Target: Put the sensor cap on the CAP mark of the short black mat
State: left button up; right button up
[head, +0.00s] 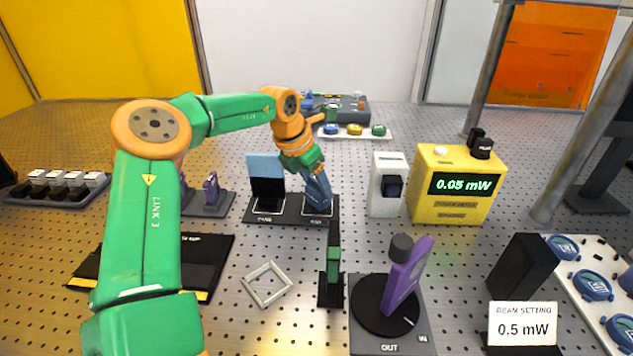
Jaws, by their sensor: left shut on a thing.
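The short black mat (291,210) lies mid-table with two white-outlined marks. A blue card in a black stand (266,182) stands on its left mark. My left gripper (318,204) points down over the right mark, whose small lettering I cannot read surely. It is shut, low over the mat. The thing between its fingertips, taken to be the sensor cap, is hidden by the fingers, and I cannot tell whether it touches the mat. My right gripper is not in view.
A white box with a dark square front (388,185) stands close right of the mat, then a yellow meter (450,187). A green-and-black post (333,265), a white frame (267,285) and a purple-armed turntable (395,300) stand in front. Purple holders (211,190) are left.

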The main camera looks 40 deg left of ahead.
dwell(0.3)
pick_arm(q)
jog(key=shift+f+b, duration=0.3)
jog(key=shift+f, duration=0.1)
dwell(0.3)
jog(key=o, duration=1.4)
notch_tip(320, 180, up, 7)
jog(key=p, duration=0.6)
jog(key=shift+r, duration=0.15)
